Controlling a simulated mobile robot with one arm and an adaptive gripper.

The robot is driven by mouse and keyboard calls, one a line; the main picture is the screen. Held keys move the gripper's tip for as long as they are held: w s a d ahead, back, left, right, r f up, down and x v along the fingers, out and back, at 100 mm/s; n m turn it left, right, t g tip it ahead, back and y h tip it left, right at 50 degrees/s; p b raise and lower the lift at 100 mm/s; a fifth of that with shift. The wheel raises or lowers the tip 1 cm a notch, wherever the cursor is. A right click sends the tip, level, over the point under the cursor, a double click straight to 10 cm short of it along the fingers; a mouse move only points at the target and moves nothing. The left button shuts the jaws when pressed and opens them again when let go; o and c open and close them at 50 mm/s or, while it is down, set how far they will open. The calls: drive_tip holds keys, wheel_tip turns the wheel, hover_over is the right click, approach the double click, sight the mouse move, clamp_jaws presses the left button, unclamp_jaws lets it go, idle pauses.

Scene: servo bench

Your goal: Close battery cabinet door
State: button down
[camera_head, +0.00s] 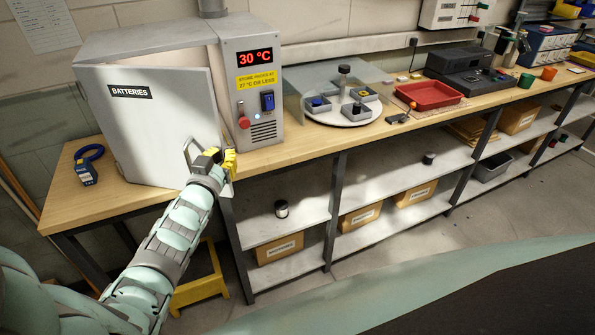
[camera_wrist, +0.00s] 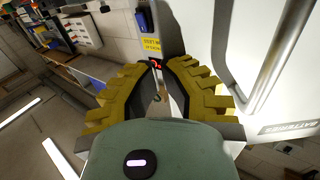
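The battery cabinet (camera_head: 250,55) is a grey box at the left end of the bench, with a red 30 °C display. Its white door (camera_head: 150,120), labelled BATTERIES, stands ajar, swung out over the bench top. The door's bar handle (camera_head: 190,152) is near its free edge; in the wrist view the handle (camera_wrist: 285,60) runs along the right, outside the fingers. My gripper (camera_head: 230,160) has yellow fingers and is at the door's lower free edge. In the wrist view its fingertips (camera_wrist: 157,63) come together, with no handle between them. Whether they touch the door cannot be told.
A blue handheld device (camera_head: 86,172) lies on the bench left of the door. A round tray (camera_head: 345,118) with small bins, a red tray (camera_head: 430,95) and a black machine (camera_head: 470,68) stand to the right. A yellow stool (camera_head: 205,285) is under the bench, behind my arm.

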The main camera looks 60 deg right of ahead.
drive_tip(key=w+d+n+t+b, duration=0.1)
drive_tip(key=w+d+b, duration=0.2)
drive_tip(key=b, duration=0.3)
drive_tip(key=w+d+t+y+b, duration=0.1)
drive_tip(key=w+d+b, duration=0.2)
drive_tip(key=d+b, duration=0.3)
drive_tip(key=w+d+n+t+y+b, duration=0.1)
drive_tip(key=w+d+b, duration=0.2)
drive_tip(key=d+b, duration=0.1)
drive_tip(key=shift+w+d+n+t+b, duration=0.1)
drive_tip(key=shift+d+n+t+b, duration=0.2)
drive_tip(key=shift+b, duration=0.6)
